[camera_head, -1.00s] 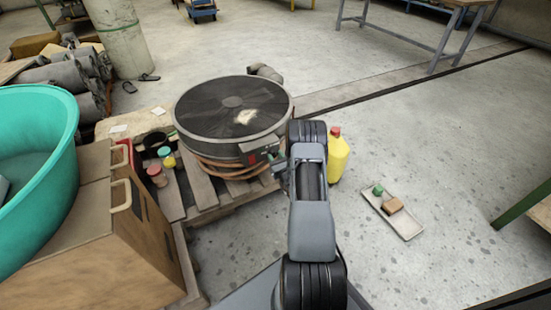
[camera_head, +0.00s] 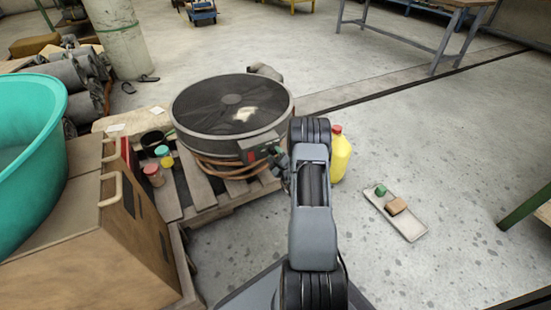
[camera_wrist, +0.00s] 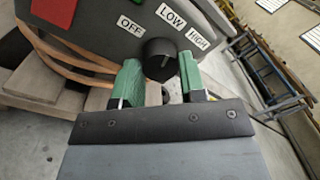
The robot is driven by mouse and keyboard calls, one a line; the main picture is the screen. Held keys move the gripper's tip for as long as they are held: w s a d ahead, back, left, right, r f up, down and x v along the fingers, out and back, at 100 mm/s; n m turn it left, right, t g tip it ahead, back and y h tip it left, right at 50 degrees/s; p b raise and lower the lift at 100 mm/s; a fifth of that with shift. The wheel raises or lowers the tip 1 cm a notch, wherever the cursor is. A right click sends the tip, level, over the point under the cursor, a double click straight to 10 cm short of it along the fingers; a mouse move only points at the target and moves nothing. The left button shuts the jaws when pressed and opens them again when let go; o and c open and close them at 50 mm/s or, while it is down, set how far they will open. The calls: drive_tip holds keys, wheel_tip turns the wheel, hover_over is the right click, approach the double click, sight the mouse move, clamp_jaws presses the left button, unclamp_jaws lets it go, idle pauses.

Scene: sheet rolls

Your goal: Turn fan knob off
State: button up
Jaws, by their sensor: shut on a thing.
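The fan (camera_head: 190,127) is a large round drum with a dark grille, lying on a wooden pallet at centre in the head view. Its grey control panel (camera_wrist: 100,28) carries the labels OFF, LOW and HIGH. The black round knob (camera_wrist: 160,55) sits just below the LOW label in the wrist view; a small light mark shows on it, but its setting is unclear. My gripper (camera_wrist: 161,82) has green fingertips on either side of the knob and is shut on it. In the head view my gripper (camera_head: 278,160) is at the fan's right front side, partly hidden by my arm.
A yellow bottle (camera_head: 341,155) stands just right of my arm. A tray (camera_head: 408,225) with small items lies on the floor at right. Cardboard boxes (camera_head: 70,265) and a teal tub (camera_head: 45,170) crowd the left. Jars (camera_head: 154,175) stand on the pallet (camera_head: 200,185). Floor at right is mostly clear.

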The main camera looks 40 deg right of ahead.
drive_tip(key=n+b, duration=0.3)
drive_tip(key=n, duration=0.2)
drive_tip(key=shift+f+n, duration=0.15)
drive_tip(key=shift+n, duration=0.25)
drive_tip(key=shift+n+y+b, duration=0.5)
drive_tip(key=shift+n+b, duration=0.1)
drive_tip(key=shift+n, duration=2.1)
drive_tip(key=o, duration=0.9)
drive_tip(key=s+p, duration=0.1)
drive_tip(key=s, duration=0.3)
drive_tip(key=s+a+p, duration=0.1)
drive_tip(key=s, duration=0.4)
drive_tip(key=s+p, duration=0.2)
drive_tip(key=s, duration=0.2)
drive_tip(key=shift+s+a+f, duration=0.2)
drive_tip(key=shift+s+a, duration=0.1)
drive_tip(key=shift+s, duration=0.05)
